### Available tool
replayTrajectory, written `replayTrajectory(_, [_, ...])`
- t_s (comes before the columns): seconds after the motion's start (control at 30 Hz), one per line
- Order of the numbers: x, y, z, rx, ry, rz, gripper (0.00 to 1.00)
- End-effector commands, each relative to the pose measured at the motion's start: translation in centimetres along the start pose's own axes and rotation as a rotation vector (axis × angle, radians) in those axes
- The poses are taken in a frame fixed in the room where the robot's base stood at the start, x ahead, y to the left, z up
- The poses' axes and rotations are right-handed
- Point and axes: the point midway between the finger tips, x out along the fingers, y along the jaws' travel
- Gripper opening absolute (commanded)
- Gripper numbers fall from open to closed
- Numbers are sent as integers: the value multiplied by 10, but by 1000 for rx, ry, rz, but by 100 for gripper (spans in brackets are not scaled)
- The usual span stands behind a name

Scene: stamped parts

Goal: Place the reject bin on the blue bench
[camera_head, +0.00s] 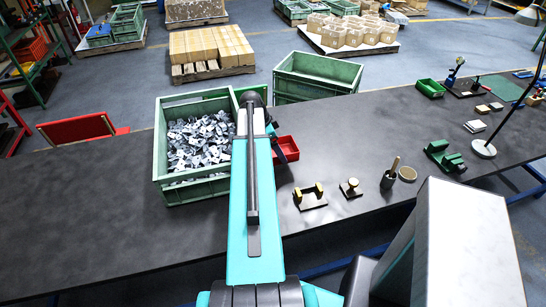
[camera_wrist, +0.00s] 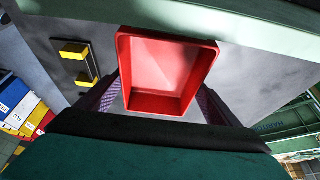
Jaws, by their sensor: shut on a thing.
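The small red bin, which I take as the reject bin, lies in the middle of the wrist view (camera_wrist: 168,72), open side toward the camera and empty inside. My gripper (camera_wrist: 160,98) is shut on it, one dark finger on each side. In the head view the bin (camera_head: 288,149) shows just right of my arm, which hides part of it and most of my gripper. I cannot tell whether it touches the surface below. The long bench with a dark top (camera_head: 95,216) and blue legs runs across the head view under my arm.
A green crate full of metal parts (camera_head: 160,165) stands left of my arm. A black plate with yellow grips (camera_head: 310,196), a dark cup (camera_head: 388,180) and a lamp base (camera_head: 483,149) stand to the right. The bench's left end is clear.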

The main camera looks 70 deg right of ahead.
Motion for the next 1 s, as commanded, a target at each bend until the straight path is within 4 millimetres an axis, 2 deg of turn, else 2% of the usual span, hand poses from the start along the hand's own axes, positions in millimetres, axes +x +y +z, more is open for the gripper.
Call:
replayTrajectory(0.3, [24, 0, 10, -1, 0, 0, 58])
replayTrajectory(0.77, [27, -1, 12, -2, 1, -1, 58])
replayTrajectory(1.0, [43, -1, 19, -4, 0, 0, 58])
